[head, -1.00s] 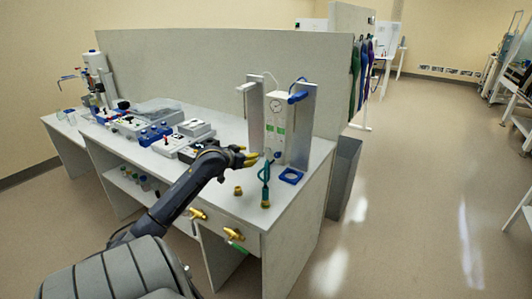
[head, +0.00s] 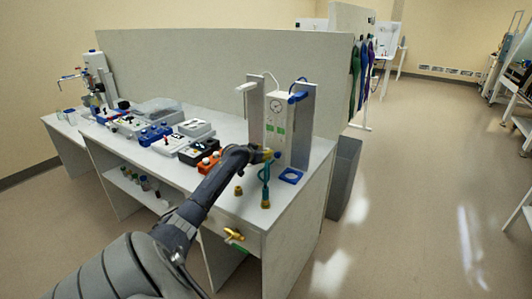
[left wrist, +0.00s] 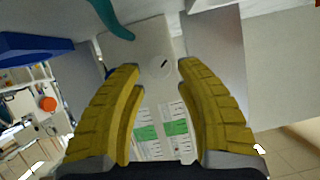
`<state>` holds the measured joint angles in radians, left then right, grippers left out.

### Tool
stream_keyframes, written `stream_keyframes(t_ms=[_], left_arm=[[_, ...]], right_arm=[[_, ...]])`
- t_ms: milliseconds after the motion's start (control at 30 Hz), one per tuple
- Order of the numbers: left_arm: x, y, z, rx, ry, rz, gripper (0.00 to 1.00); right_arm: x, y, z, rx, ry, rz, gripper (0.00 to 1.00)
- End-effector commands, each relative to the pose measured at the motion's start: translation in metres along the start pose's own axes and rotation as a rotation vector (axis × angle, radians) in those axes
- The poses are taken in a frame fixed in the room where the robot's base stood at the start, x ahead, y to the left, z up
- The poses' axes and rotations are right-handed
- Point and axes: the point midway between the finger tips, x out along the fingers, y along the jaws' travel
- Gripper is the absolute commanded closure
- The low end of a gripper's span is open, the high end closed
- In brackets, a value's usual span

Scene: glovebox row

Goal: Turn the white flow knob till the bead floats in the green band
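The white flow panel (head: 276,112) stands upright on the bench between two grey plates, with a round gauge and green bands (head: 274,129). In the left wrist view the round white knob (left wrist: 163,67), with a dark pointer mark, sits on the panel face. Green bands (left wrist: 176,128) show on two scaled tubes; I cannot make out a bead. My left gripper (head: 268,154) is at the panel's lower front. In the left wrist view its yellow fingers (left wrist: 160,70) are apart, with the knob showing between the tips. Contact cannot be told. My right gripper is not in view.
A teal hose (head: 265,174) hangs in front of the panel, close to my gripper; it also shows in the left wrist view (left wrist: 112,20). A brass fitting (head: 239,190) stands on the bench. Boxed instruments stand left.

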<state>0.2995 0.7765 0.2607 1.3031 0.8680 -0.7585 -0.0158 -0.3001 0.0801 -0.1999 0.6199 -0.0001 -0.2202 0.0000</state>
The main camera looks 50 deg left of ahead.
Motion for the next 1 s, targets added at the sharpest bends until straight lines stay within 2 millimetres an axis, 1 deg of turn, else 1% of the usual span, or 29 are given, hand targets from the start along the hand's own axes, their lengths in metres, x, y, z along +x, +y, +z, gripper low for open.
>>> stream_keyframes(t_ms=[100,300,500,767,800,1000], left_arm=[[0.011,-0.001,0.0,-0.004,0.001,0.0,0.65],[0.023,-0.001,0.0,-0.001,0.0,-0.001,0.65],[0.028,-0.001,0.0,-0.001,0.0,-0.001,0.65],[0.028,0.0,0.0,0.0,0.0,0.0,0.65],[0.028,0.0,0.0,0.0,0.0,0.0,0.62],[0.028,0.0,0.0,0.0,0.0,0.0,0.85]], right_arm=[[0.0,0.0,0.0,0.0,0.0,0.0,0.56],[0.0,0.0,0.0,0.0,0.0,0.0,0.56],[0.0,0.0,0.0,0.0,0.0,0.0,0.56],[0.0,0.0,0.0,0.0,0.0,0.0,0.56],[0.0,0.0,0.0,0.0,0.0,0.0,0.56],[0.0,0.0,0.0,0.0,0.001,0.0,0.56]])
